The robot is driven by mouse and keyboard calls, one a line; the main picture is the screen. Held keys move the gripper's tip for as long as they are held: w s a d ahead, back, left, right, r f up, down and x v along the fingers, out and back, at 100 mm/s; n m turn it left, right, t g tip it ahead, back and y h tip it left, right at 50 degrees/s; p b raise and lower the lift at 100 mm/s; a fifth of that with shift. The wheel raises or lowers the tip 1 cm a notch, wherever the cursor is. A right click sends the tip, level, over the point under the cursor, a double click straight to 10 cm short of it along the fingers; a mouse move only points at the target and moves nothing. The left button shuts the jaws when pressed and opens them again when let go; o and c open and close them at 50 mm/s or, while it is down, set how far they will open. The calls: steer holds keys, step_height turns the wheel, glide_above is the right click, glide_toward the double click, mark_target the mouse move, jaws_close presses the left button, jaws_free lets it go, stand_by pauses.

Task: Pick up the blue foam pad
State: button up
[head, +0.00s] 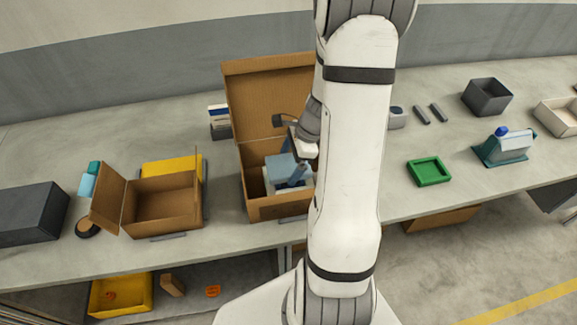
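A blue-grey block-like thing (280,166) shows inside the tall open cardboard box (265,209) at the middle of the bench; it may be the blue foam pad, but I cannot be sure. A small light-blue piece (87,185) lies on the bench at the left, beside the smaller open box. My wrist is over the right side of the tall box, and my gripper (297,178) seems to reach down into it. My arm hides the box's right side. The fingers are too small and covered to tell whether they are open or touch anything.
A smaller open cardboard box (160,208) and a dark box (30,214) stand to the left. A green tray (429,171), a grey bin (487,97) and a teal-based thing (505,149) stand to the right. The tall box's raised flap (268,95) stands behind its opening.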

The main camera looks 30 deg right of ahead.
steer(key=c, duration=0.7)
